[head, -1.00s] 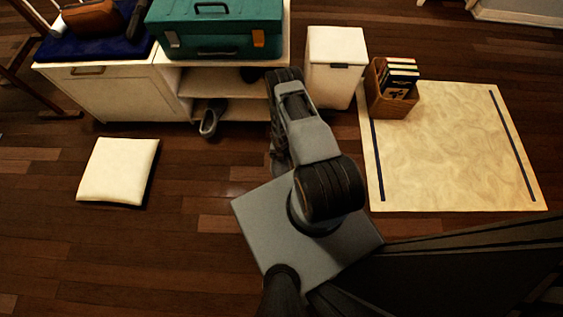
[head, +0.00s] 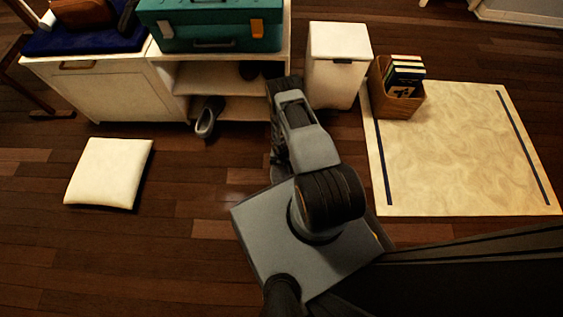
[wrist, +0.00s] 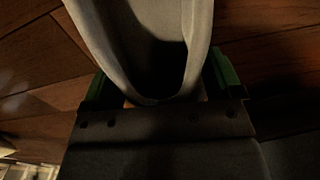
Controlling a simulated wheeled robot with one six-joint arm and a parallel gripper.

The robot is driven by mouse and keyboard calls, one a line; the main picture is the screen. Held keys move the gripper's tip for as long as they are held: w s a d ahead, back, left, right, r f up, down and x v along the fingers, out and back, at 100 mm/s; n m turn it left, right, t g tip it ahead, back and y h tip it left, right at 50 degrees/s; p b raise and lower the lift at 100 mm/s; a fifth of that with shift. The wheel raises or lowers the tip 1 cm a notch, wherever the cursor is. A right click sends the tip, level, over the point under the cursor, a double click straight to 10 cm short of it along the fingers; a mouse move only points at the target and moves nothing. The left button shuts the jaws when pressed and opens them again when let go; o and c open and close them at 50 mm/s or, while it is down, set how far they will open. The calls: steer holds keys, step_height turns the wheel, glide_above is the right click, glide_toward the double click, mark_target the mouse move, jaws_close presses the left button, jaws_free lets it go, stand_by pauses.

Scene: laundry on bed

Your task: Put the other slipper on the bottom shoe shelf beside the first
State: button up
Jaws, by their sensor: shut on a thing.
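A light grey slipper (wrist: 200,40) with a dark opening fills the upper middle of the wrist view. My gripper (wrist: 160,82) is shut on it, with a green finger on either side. The gripper and this slipper are hidden behind my arm in the head view. The first slipper (head: 206,119), grey with a dark inside, lies at the left of the bottom shoe shelf (head: 240,108) of the white cabinet. My arm hides the right part of that shelf.
A dark shoe (head: 249,70) is on the shelf above. A teal case (head: 212,25) stands on the cabinet. A white bin (head: 336,70) and a basket of books (head: 396,92) stand to the right, by a cream mat (head: 460,150). A white cushion (head: 109,172) lies on the floor at left.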

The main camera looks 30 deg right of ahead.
steer(key=shift+f, duration=0.15)
steer(key=o, duration=0.8)
